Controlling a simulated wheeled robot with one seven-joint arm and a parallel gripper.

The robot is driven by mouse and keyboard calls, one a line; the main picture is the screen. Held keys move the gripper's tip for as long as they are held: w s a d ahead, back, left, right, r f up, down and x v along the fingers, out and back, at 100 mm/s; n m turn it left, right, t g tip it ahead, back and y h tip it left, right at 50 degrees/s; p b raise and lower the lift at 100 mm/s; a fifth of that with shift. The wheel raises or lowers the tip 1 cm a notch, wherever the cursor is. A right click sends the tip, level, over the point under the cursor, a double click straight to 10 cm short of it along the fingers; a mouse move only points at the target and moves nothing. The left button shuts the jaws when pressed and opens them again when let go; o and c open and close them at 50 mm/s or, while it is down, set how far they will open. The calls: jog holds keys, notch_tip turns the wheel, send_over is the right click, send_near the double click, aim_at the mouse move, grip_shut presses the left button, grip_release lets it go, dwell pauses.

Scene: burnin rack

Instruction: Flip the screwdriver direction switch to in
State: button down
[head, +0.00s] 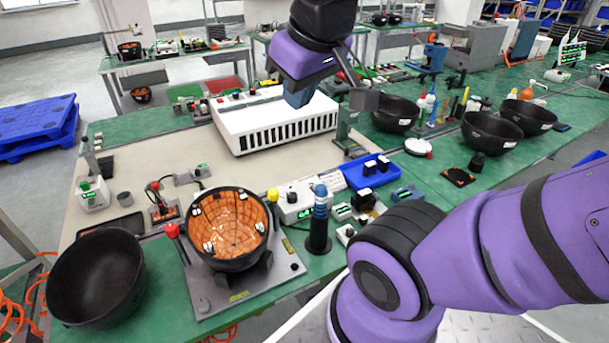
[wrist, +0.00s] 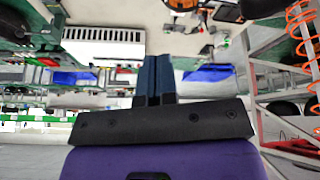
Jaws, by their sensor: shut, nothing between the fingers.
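The screwdriver (head: 320,203) appears to be the blue and black upright tool standing in a black holder (head: 319,240) at the front edge of the green bench, right of the orange-lined bowl. Its direction switch is too small to make out. My gripper (head: 298,99) is shut and empty. It hangs over the white vented box, up and left of the screwdriver and well apart from it. The closed blue fingers also show in the wrist view (wrist: 156,60). I cannot make out the screwdriver there.
The white vented box (head: 262,140) lies below my gripper. An orange-lined bowl (head: 232,222) sits in a fixture with a red-knobbed lever (head: 172,231). A small white control box (head: 297,208), a blue tray (head: 358,176) and dark bowls (head: 95,278) stand around. The beige mat is partly clear.

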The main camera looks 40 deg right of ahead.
jog(key=w+d+f+n+g+h, duration=0.2)
jog(key=w+d+f+n+g, duration=0.2)
jog(key=w+d+f+n, duration=0.9)
jog(key=w+d+f+n+y, duration=0.1)
jog(key=w+d+f+y, duration=0.1)
jog(key=d+f, duration=0.7)
notch_tip(320, 180, down, 4)
jog(key=shift+w+d+f, duration=0.15)
jog(key=shift+w+f, duration=0.05)
jog(key=shift+w, duration=0.45)
jog(key=shift+f, duration=0.1)
jog(key=f, duration=0.4)
jog(key=w+f, duration=0.1)
jog(key=f, duration=0.8)
jog(key=shift+w+d+f, duration=0.2)
jog(key=shift+w+f, duration=0.1)
jog(key=shift+f, duration=0.05)
jog(key=shift+f, duration=0.2)
jog(key=shift+s, duration=0.1)
